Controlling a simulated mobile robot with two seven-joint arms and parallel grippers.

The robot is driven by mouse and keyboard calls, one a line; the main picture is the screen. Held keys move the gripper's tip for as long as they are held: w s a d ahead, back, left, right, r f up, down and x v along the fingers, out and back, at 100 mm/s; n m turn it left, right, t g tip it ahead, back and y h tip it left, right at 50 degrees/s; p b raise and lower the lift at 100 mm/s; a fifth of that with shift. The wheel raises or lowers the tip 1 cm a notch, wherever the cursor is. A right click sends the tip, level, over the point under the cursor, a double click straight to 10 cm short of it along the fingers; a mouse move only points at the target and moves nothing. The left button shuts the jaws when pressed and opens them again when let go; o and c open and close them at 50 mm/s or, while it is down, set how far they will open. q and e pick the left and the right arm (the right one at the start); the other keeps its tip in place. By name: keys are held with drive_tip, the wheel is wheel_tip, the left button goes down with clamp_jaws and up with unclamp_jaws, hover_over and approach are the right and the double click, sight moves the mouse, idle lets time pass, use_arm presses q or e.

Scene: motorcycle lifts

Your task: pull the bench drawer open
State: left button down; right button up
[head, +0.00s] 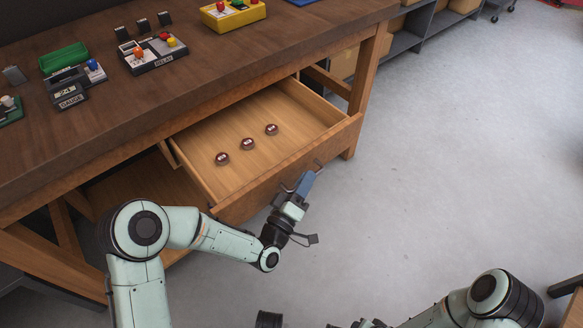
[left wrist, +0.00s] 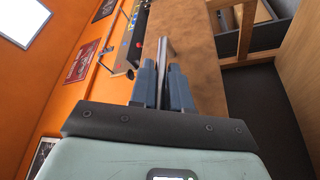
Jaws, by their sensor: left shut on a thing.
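The wooden bench drawer (head: 338,143) stands out from under the bench top, open, with its inside showing in the head view. Three small dark round pieces (head: 247,144) lie in a row on its floor. My left gripper (head: 305,184) is at the drawer's front, shut on the metal drawer handle (head: 319,164). In the left wrist view the handle (left wrist: 162,55) shows as a grey bar between the two blue-grey fingers (left wrist: 161,84). My right arm is at the bottom right; its gripper (head: 370,323) is mostly cut off by the lower edge.
The workbench top (head: 200,95) carries a labelled relay block (head: 155,54), a gauge block (head: 70,97), a green tray (head: 63,58) and a yellow button box (head: 232,13). Shelves with boxes (head: 405,40) stand behind. The grey floor (head: 450,150) right of the drawer is clear.

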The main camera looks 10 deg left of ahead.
use_arm(q)
drive_tip(key=shift+s+d, duration=1.1)
drive_tip(key=shift+d, duration=0.2)
use_arm(e)
drive_tip(key=shift+s+f, duration=0.15)
drive_tip(key=shift+d, duration=0.1)
use_arm(q)
drive_tip(key=c, duration=1.4)
unclamp_jaws()
drive_tip(key=shift+c, duration=0.2)
drive_tip(key=p+v, duration=0.4)
drive_tip(key=v, duration=0.9)
drive_tip(key=shift+s, duration=0.15)
use_arm(e)
drive_tip(key=s+a+r+g, duration=0.1)
drive_tip(key=s+a+r, duration=0.2)
drive_tip(key=r, duration=0.2)
drive_tip(key=shift+r+y, duration=0.3)
drive_tip(key=shift+y, duration=0.1)
use_arm(q)
drive_tip(key=shift+f, duration=0.1)
